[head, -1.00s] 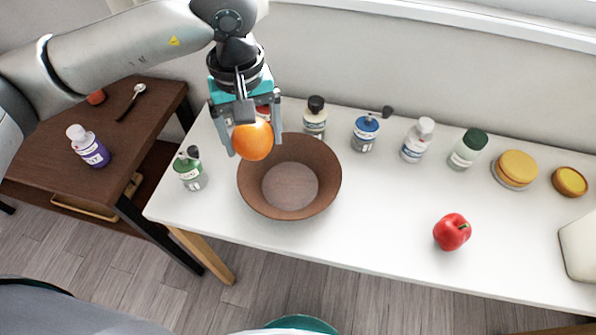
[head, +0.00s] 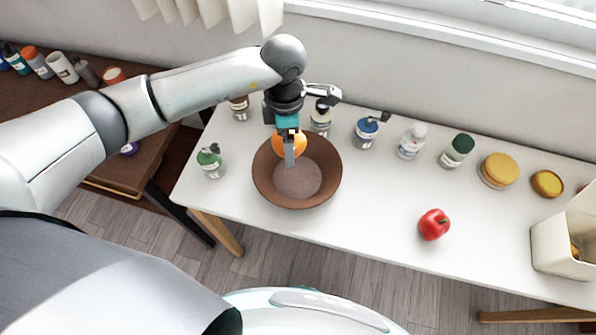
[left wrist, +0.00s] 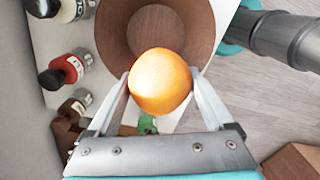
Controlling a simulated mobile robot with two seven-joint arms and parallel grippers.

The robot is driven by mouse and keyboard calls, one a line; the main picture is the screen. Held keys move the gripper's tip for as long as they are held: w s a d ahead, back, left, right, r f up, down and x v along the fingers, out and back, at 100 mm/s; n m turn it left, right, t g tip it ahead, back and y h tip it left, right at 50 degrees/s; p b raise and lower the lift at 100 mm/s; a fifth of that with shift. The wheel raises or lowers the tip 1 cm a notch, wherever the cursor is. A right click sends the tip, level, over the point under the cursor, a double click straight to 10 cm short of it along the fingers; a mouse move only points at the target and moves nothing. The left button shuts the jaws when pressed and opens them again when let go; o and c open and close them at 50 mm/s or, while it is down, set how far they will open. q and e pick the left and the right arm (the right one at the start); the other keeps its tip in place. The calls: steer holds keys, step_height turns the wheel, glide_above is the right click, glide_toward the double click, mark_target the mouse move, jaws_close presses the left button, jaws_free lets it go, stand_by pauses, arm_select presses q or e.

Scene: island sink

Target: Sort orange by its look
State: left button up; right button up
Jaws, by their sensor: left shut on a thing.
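An orange (head: 290,143) is held between the fingers of my left gripper (head: 289,152), over the back part of a brown bowl (head: 325,185). In the left wrist view the orange (left wrist: 160,81) sits between the two fingertips, with the bowl (left wrist: 113,28) beyond it. Its skin looks evenly orange on the side that shows; the rest is hidden. The bowl stands on the white table, and its visible inside is empty. My right gripper is not in view.
A green bottle (head: 211,162) stands left of the bowl. Several bottles, including a blue one (head: 366,131), line the back. A red apple (head: 434,225) lies to the right. A cream bin (head: 562,245) stands at the far right. The middle front is clear.

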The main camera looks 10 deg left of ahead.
arm_select(q)
step_height(320, 180, down, 5)
steer(key=b, duration=0.3)
steer(key=shift+f, duration=0.1)
steer(key=o, duration=1.3)
step_height(320, 180, up, 15)
steer(key=shift+w+r, duration=0.1)
steer(key=shift+r, duration=0.05)
